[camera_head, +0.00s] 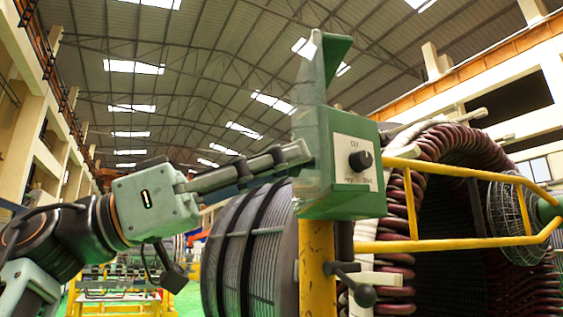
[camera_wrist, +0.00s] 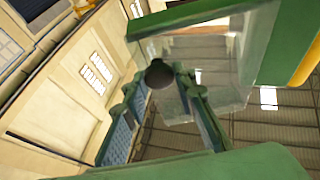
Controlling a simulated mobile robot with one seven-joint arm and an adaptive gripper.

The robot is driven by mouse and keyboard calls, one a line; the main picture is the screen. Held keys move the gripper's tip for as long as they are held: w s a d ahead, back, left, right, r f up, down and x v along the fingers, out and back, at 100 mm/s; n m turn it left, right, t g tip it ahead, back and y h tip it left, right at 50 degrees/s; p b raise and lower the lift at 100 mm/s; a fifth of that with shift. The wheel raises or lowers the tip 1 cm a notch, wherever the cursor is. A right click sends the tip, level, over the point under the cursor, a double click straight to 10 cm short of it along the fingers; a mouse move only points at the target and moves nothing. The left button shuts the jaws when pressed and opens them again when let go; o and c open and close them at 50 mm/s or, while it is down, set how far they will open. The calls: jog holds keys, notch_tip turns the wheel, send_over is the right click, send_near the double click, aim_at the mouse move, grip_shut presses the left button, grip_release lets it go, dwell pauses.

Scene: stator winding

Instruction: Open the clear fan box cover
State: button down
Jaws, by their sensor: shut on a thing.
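The fan box (camera_head: 345,160) is a green control box on a yellow post, with a black dial (camera_head: 360,160) on a white label facing right in the head view. Its clear cover (camera_head: 305,165) is on the box's left side, seen almost edge-on. In the wrist view the clear cover (camera_wrist: 215,75) is a see-through panel beside green framing. My gripper (camera_head: 303,152) reaches the cover from the left. In the wrist view my gripper (camera_wrist: 160,78) has its fingers on either side of a dark round knob (camera_wrist: 159,74) at the cover and is shut on it. How far the cover stands open is unclear.
A yellow rail (camera_head: 450,245) runs right from the post. A large stator with dark red coils (camera_head: 440,150) stands behind it. A grey cable drum (camera_head: 245,255) is behind the post, below my arm. A black lever (camera_head: 362,290) sticks out below the box.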

jog(key=c, duration=1.6)
grip_release()
jog(key=v, duration=1.2)
jog(key=shift+f, duration=0.1)
